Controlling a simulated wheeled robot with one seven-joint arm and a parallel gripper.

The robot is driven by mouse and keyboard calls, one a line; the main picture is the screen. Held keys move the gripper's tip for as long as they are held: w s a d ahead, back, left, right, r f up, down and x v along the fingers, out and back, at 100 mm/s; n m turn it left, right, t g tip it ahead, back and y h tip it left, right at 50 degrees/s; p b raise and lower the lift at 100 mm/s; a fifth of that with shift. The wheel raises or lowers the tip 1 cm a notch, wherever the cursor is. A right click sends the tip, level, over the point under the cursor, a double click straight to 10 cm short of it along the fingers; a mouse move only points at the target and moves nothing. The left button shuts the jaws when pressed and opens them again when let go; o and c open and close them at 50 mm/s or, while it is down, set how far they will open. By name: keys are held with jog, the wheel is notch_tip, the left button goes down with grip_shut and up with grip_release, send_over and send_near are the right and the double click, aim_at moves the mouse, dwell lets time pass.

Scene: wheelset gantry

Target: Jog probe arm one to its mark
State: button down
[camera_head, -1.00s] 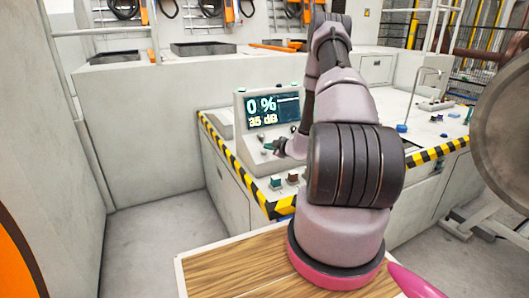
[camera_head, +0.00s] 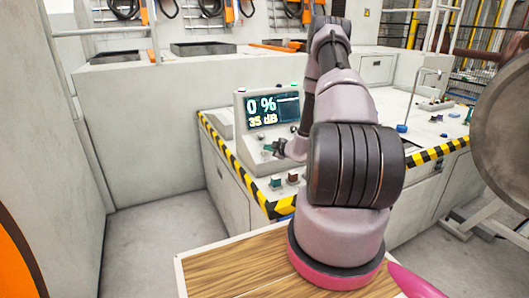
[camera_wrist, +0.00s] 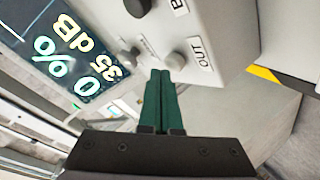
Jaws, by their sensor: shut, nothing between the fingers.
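The control console (camera_head: 247,150) has a dark display (camera_head: 268,110) reading "0 %" and "35 dB"; the same display (camera_wrist: 75,55) shows upside down in the wrist view. My gripper (camera_head: 278,149) is at the console's front face, below the display. In the wrist view my gripper (camera_wrist: 160,74) has its dark green fingers shut and empty. The fingertips are beside a round grey knob (camera_wrist: 175,62) next to the label "OUT"; I cannot tell whether they touch. Another grey knob (camera_wrist: 129,58) is to the left. The probe arm itself is not identifiable.
The bench edge (camera_head: 240,168) carries yellow and black stripes. A large round metal disc (camera_head: 503,140) is at the right. Clear floor (camera_head: 150,235) lies at the left front.

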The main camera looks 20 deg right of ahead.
jog(key=shift+w+f, duration=0.2)
jog(key=shift+f, duration=0.25)
dwell(0.4)
jog(key=shift+r, duration=0.15)
dwell(3.8)
jog(key=shift+s+r, duration=0.4)
jog(key=shift+r, duration=0.3)
jog(key=shift+r, duration=0.1)
jog(key=shift+s+r, duration=0.35)
jog(key=shift+r, duration=0.35)
jog(key=shift+s+r, duration=0.35)
jog(key=shift+r, duration=0.4)
jog(key=shift+s+r, duration=0.35)
jog(key=shift+r, duration=0.35)
